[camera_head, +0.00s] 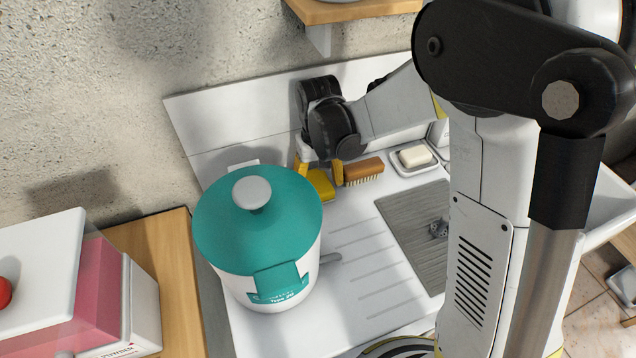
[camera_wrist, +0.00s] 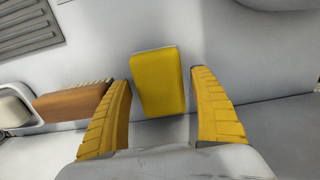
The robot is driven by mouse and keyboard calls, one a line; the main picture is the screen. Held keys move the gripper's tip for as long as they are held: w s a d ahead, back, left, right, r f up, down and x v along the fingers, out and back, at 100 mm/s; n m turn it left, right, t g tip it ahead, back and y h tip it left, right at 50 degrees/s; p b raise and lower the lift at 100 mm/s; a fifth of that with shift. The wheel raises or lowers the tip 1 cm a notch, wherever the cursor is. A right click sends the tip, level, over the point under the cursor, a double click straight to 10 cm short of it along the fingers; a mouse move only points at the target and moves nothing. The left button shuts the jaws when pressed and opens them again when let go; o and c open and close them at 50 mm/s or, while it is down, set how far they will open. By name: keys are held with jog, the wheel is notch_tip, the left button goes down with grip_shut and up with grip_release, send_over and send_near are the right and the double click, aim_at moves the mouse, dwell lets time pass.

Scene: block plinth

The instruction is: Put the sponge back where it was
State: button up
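The yellow sponge (camera_head: 321,185) lies on the white counter behind and right of the teal-lidded container, just left of the brush. In the wrist view the sponge (camera_wrist: 160,84) is a yellow block between the two fingers, with a gap on each side. My gripper (camera_head: 319,171) is open above the sponge, its yellow fingers pointing down. In the wrist view my gripper (camera_wrist: 164,118) holds nothing. The sponge's near end seems to reach between the fingertips; how high they are above the counter is hard to tell.
A wooden brush (camera_head: 363,171) lies close right of the gripper, beside a soap dish (camera_head: 412,160). A white container with a teal lid (camera_head: 258,222) stands in front. A grey ribbed drain area (camera_head: 420,230) lies to the right. The wall panel (camera_head: 245,120) is close behind.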

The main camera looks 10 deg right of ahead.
aim_at(318, 181)
jog(key=shift+r, duration=0.1)
notch_tip(318, 181, up, 8)
jog(key=p, duration=0.5)
jog(key=shift+p, duration=0.35)
jog(key=shift+f, duration=0.2)
jog(key=shift+r, duration=0.1)
